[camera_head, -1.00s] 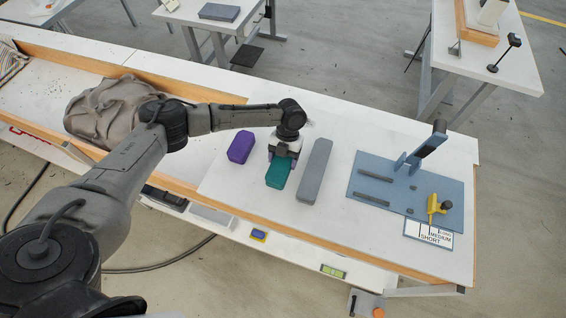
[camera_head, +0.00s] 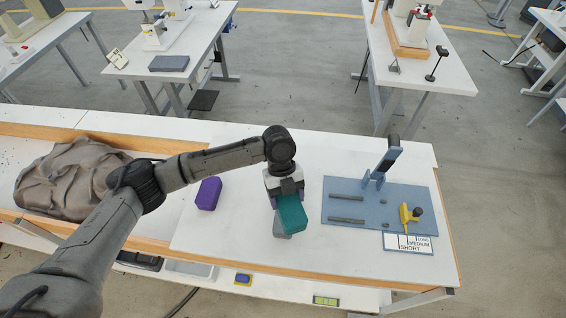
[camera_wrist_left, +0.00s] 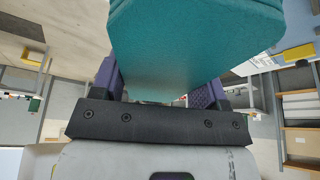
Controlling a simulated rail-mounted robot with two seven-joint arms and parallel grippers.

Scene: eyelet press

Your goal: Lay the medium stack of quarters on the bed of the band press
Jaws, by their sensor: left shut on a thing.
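A teal stack of quarters (camera_head: 292,214), mid-sized of three, is held by my left gripper (camera_head: 287,192), which is shut on it. It hangs above the grey long stack (camera_head: 283,233) and hides most of it. In the left wrist view the teal stack (camera_wrist_left: 195,40) fills the top middle between two purple fingers. The blue band press (camera_head: 375,212) stands to the right, with an upright part at its back, two dark bars on its bed and a yellow stop (camera_head: 405,213). The bed is bare of stacks. My right gripper is not in view.
A purple short stack (camera_head: 209,194) lies on the white table to the left. A label card (camera_head: 411,242) reading short, medium and long lies at the front edge of the press. A brown cloth heap (camera_head: 60,185) sits far left. White table shows between gripper and press.

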